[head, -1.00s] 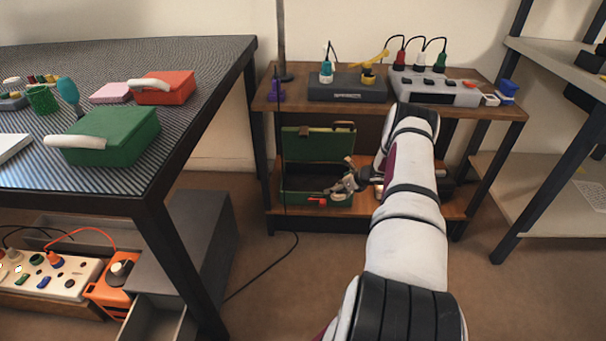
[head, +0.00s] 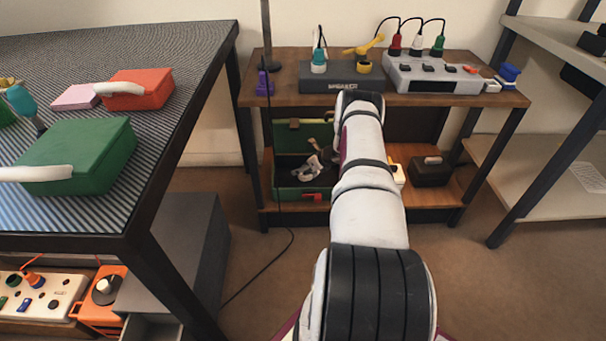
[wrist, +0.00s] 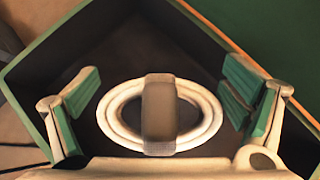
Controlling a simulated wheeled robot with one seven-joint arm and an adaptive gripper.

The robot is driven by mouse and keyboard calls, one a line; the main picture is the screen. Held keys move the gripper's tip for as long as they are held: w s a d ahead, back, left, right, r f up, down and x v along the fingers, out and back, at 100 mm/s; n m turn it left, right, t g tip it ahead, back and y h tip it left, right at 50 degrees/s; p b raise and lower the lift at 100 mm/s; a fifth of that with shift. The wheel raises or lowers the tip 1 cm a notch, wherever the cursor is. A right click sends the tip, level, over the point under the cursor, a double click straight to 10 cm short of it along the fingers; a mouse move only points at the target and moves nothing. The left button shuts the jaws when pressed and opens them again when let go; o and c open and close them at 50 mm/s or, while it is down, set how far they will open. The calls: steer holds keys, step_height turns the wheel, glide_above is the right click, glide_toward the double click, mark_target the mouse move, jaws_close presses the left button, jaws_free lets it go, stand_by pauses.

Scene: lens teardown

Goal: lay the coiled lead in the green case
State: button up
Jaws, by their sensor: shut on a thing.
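The green case (head: 287,194) stands open on the lower shelf of the wooden bench, its lid (head: 290,136) raised at the back and a red latch at the front. My gripper (head: 306,171) is over its dark interior. In the wrist view the coiled lead (wrist: 106,113) is a white oval coil with a grey-brown band across its middle. Whether the coil touches the case floor is unclear.
A black box (head: 430,174) and a cream object (head: 398,176) are to the right on the same shelf. The bench top (head: 285,96) above bears devices and plugs. A closed green box (head: 85,157) is on the striped table at left.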

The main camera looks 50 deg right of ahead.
mark_target(306, 172)
steer(key=shift+f+b, duration=0.9)
steer(key=shift+f, duration=1.25)
steer(key=shift+f, duration=0.15)
steer(key=o, duration=1.1)
steer(key=shift+f, duration=0.1)
steer(key=shift+c, duration=0.2)
steer(key=shift+s+r, duration=0.25)
steer(key=shift+r, duration=0.2)
steer(key=p+v, duration=0.5)
steer(key=v, duration=0.6)
steer(key=shift+s, duration=0.15)
steer(key=shift+r, duration=0.1)
